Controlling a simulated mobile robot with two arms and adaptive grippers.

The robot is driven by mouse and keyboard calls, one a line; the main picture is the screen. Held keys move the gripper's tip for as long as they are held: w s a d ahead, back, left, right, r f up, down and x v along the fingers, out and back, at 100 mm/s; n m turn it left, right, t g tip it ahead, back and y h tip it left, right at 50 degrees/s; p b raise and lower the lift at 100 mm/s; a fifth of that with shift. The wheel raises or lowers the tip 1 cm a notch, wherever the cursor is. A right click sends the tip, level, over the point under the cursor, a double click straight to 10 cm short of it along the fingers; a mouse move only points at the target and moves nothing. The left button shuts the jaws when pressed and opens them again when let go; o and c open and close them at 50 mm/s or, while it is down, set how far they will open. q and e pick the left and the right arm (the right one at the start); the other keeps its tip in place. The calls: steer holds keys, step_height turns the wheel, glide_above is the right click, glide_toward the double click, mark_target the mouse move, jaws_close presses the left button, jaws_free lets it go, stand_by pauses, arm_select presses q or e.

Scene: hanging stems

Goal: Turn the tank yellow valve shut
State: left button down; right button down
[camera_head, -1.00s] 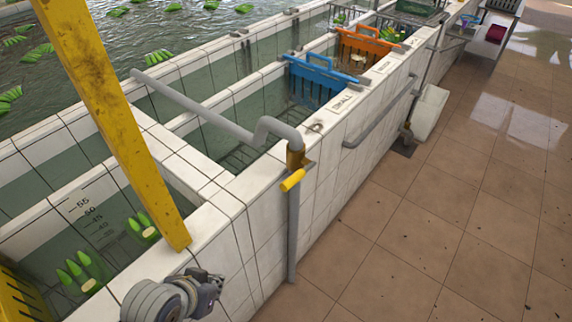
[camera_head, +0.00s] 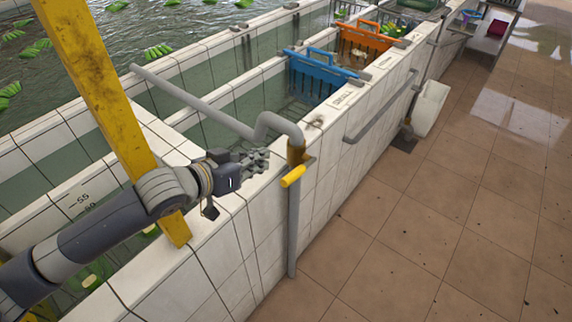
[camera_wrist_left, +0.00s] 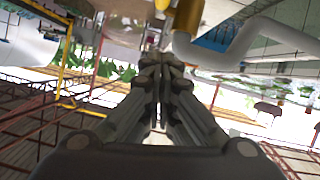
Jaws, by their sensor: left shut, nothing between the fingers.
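The yellow valve handle (camera_head: 293,177) sits on the brass valve body (camera_head: 297,154) of the grey pipe, at the outer face of the tiled tank wall. The handle is tilted, sloping across the vertical pipe below it. My left gripper (camera_head: 266,160) is over the tank wall top, just left of the valve and apart from the handle. Its fingers are shut and empty, as the left wrist view (camera_wrist_left: 162,62) also shows. In that view the brass valve body (camera_wrist_left: 188,14) is at the top, beyond the fingertips. My right gripper is not in view.
A yellow post (camera_head: 110,110) stands beside my left arm. The grey pipe (camera_head: 200,104) crosses the tank to the valve. A blue rack (camera_head: 318,78) and an orange rack (camera_head: 364,45) hang farther along the tank. The tiled floor (camera_head: 430,225) on the right is clear.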

arm_select(q)
steer(key=p, duration=0.3)
glide_above(300, 171)
steer(key=s+a, duration=0.1)
steer(key=a, duration=0.3)
step_height(300, 171, down, 4)
steer(key=r, duration=0.1)
steer(key=f+p, duration=0.1)
steer(key=f, duration=0.2)
steer(key=shift+s+d+f+p, duration=0.2)
steer(key=shift+s+f+p, duration=0.15)
steer(key=shift+s+f, duration=0.25)
steer(key=shift+f, duration=0.3)
